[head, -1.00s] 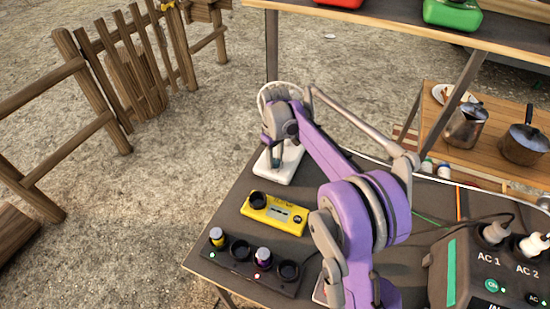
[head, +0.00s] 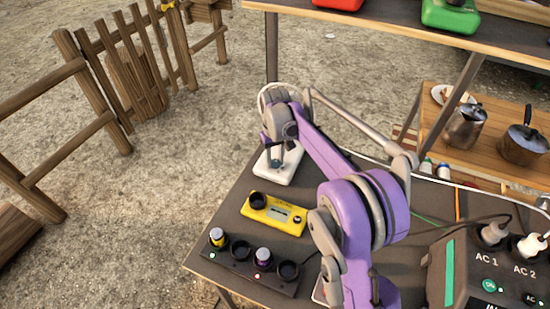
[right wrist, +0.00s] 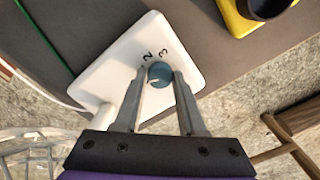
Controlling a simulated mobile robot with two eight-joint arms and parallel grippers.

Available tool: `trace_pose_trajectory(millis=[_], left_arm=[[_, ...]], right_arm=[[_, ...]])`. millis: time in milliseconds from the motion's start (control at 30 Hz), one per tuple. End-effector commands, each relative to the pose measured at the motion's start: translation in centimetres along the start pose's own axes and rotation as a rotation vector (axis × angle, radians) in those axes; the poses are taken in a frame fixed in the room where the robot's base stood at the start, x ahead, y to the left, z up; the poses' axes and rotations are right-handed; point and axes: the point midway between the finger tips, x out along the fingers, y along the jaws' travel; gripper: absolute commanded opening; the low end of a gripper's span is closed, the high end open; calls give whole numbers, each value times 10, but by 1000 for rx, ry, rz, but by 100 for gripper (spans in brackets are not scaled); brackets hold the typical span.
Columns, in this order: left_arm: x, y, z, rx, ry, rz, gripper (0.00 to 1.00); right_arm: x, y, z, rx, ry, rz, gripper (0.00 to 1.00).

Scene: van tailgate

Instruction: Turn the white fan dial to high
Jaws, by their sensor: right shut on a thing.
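The white fan's base (head: 291,168) stands at the far left corner of the dark table, and its round wire cage (head: 270,91) shows partly behind my right arm. In the right wrist view, the blue-grey dial (right wrist: 161,76) sits on the white base (right wrist: 120,62), with printed 2 and 3 beside it. A pale mark shows on the dial; its exact setting is hard to tell. My right gripper (right wrist: 159,79) is shut on the dial, one finger on each side. My left gripper is not in view.
A yellow device (head: 273,214) lies just in front of the fan base. A dark charger strip (head: 250,272) with several round sockets is nearer. A power station (head: 480,265) with plugs stands at the right.

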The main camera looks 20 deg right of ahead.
Motion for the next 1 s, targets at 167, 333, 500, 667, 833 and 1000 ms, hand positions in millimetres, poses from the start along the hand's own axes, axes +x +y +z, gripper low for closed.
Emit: trace_pose_trajectory(millis=[167, 333, 500, 667, 833, 1000], left_arm=[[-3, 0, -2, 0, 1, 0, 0], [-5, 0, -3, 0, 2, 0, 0], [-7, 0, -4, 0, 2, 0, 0], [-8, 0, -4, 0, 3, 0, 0], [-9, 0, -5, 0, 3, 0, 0], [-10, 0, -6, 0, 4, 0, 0]], right_arm=[[-1, 0, 0, 167, 0, 0, 0], [-1, 0, 0, 329, 0, 0, 0], [-1, 0, 0, 490, 0, 0, 0], [-1, 0, 0, 642, 0, 0, 0], [-1, 0, 0, 804, 0, 0, 0], [-1, 0, 0, 965, 1, 0, 0]])
